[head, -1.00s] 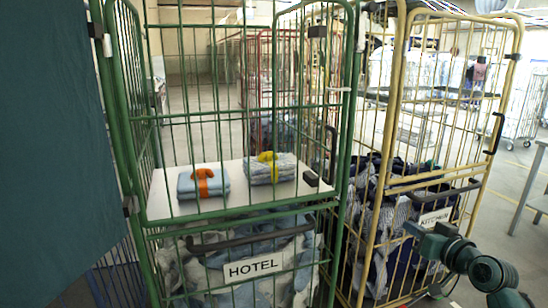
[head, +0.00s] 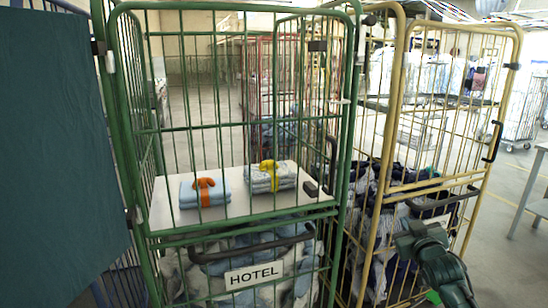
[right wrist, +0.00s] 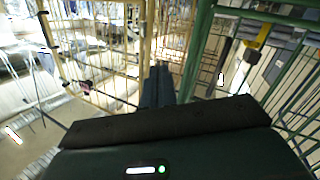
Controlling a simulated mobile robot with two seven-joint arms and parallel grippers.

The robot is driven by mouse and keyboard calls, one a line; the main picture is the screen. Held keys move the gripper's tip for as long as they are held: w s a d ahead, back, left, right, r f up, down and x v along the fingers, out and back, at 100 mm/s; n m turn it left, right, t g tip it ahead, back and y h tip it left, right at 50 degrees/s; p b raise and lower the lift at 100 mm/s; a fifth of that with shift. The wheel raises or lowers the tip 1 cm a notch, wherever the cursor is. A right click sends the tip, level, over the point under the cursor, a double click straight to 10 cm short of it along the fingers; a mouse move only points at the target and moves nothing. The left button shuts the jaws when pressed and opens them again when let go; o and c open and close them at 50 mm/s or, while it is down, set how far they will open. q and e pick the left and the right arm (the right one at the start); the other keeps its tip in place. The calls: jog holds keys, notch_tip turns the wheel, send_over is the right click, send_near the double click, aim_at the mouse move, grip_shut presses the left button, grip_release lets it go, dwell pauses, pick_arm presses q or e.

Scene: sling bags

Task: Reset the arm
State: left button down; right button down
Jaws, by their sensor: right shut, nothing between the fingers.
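My right arm (head: 436,266) stands at the lower right of the head view, in front of the yellow cage's lower part. In the right wrist view, my right gripper (right wrist: 158,82) has its two dark fingers together, with nothing between them. It points toward the cages, with yellow bars to its left and green bars to its right. My left gripper is not in view.
A green roll cage (head: 349,150) with a HOTEL sign (head: 254,275) holds folded bundles with orange (head: 205,190) and yellow (head: 270,173) bands on a white shelf (head: 240,207). A yellow cage (head: 396,120) holds dark laundry. A table (head: 535,205) stands far right.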

jog(key=s+a+f+g+y, duration=0.2)
jog(key=s+a+f, duration=0.5)
jog(key=f, duration=0.4)
jog(key=s+a+f+g+y, duration=0.1)
jog(key=s+a+f, duration=0.3)
jog(key=s, duration=0.6)
jog(key=s+a+f+g+y, duration=0.1)
jog(key=s+a+f, duration=0.3)
jog(key=s, duration=0.7)
jog(key=s+a+f+g, duration=0.2)
jog(key=s+a+f, duration=0.2)
jog(key=s, duration=0.6)
jog(key=shift+s+a+f+y, duration=0.15)
jog(key=shift+a+f+y, duration=0.25)
jog(key=shift+a, duration=0.1)
jog(key=c, duration=2.2)
grip_release()
